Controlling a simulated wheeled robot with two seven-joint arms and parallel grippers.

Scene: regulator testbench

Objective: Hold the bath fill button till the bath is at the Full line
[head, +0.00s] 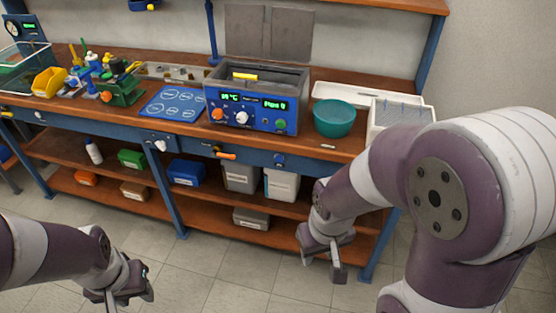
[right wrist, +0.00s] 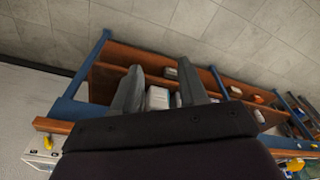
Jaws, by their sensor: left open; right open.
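The bath (head: 284,77) is a grey tank on a blue front at the middle of the bench. Its front panel (head: 262,121) carries two green displays, an orange knob, a white knob and small controls. A yellow item shows inside the tank. I cannot make out which control is the fill button, the Full line or the water level. My right gripper (head: 323,262) is open and empty, low in front of the bench; its two fingers show apart in the right wrist view (right wrist: 160,92). My left gripper (head: 125,294) is open and empty at the bottom left, far from the bath.
A teal bowl (head: 334,118) and a white tray (head: 415,116) stand right of the bath. A blue mat (head: 173,103) and a green vise (head: 121,92) are to its left. Shelves below hold several boxes. The bench's front edge has protruding knobs. Floor in front is clear.

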